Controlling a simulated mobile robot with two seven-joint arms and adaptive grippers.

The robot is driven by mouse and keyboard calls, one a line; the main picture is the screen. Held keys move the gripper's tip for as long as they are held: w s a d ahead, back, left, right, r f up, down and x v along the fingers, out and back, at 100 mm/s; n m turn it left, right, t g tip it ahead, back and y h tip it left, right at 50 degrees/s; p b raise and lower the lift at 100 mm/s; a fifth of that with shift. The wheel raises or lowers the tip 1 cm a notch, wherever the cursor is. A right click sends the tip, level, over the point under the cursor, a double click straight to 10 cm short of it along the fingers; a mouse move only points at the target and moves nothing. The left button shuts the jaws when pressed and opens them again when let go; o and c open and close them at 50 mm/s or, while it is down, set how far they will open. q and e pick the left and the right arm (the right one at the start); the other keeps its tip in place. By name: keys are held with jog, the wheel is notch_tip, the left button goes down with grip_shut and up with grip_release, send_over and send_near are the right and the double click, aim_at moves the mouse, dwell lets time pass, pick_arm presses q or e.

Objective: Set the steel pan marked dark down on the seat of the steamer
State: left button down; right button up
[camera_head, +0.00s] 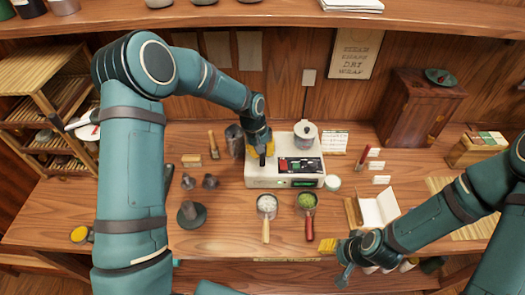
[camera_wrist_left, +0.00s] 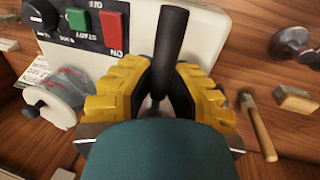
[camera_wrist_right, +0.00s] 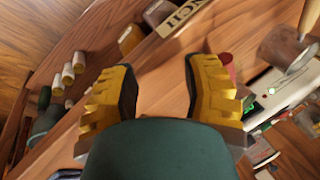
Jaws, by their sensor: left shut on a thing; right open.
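My left gripper (camera_head: 260,142) is over the left part of the steamer's top. It is shut on a dark handle (camera_wrist_left: 171,40), which shows between its yellow fingers in the left wrist view. The bowl of this dark-handled pan is hidden behind the gripper, so I cannot tell whether it touches the steamer. The white steamer (camera_head: 256,179) has red and green buttons on its front panel. Its seat is hidden under the gripper. My right gripper (camera_head: 336,257) is open and empty near the table's front edge.
A lidded pot (camera_head: 305,135) stands on the steamer's right part. A wooden-handled pan (camera_head: 267,203) with white contents and a red-handled pan (camera_head: 307,201) with green contents sit in front. A grey canister (camera_head: 234,140) is close left of my left gripper. A brush (camera_head: 213,145) lies farther left.

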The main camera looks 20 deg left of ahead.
pick_arm(q)
jog(key=shift+f+b, duration=0.75)
jog(key=shift+f, duration=0.1)
dwell(0.7)
jog(key=c, duration=0.9)
grip_release()
jog(key=shift+c, duration=0.2)
jog(key=shift+r, duration=0.1)
